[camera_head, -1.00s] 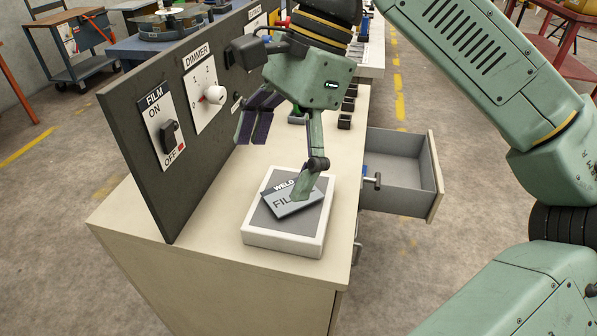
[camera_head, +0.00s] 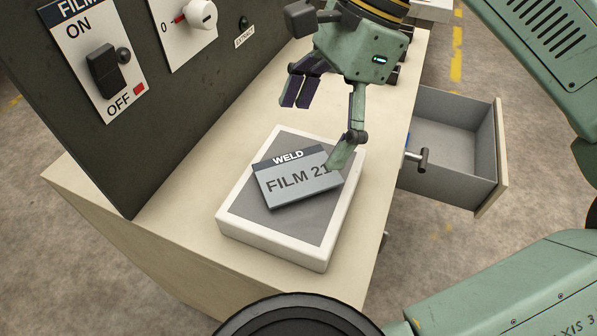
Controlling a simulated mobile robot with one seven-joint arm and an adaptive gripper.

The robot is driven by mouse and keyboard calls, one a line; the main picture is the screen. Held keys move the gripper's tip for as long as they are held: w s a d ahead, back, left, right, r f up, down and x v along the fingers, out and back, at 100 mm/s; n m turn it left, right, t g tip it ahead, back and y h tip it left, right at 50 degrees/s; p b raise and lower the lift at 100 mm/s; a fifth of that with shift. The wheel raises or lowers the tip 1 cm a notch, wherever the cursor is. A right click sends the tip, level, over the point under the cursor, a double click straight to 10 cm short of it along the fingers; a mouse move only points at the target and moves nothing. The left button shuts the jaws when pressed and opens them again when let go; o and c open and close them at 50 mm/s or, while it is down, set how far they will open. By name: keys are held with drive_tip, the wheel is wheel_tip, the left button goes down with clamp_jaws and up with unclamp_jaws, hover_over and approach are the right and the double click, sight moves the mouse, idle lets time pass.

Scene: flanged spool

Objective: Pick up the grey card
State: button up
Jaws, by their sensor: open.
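The grey card (camera_head: 292,184) has a dark strip reading "WELD" and the text "FILM 21"; its right end is partly hidden by a finger. It lies tilted in angle on the dark grey top of a white-edged box (camera_head: 268,245) on the bench. My gripper (camera_head: 321,132) is open and empty. Its right finger comes down at the card's right end; I cannot tell whether it touches. Its left finger, with dark pads, hangs above and behind the card, apart from it.
A dark upright panel (camera_head: 160,110) with a FILM ON/OFF switch (camera_head: 105,72) and a dial (camera_head: 202,14) stands at the left. An open drawer (camera_head: 455,140) juts out at the right. The beige benchtop (camera_head: 190,165) is clear around the box.

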sight(297, 173)
drive_tip(key=x, duration=0.6)
drive_tip(key=shift+s+d+f, duration=0.15)
drive_tip(key=shift+d+f, duration=0.05)
drive_tip(key=shift+f, duration=0.15)
drive_tip(key=c, duration=1.3)
drive_tip(key=shift+r, duration=0.2)
drive_tip(key=shift+c, duration=0.2)
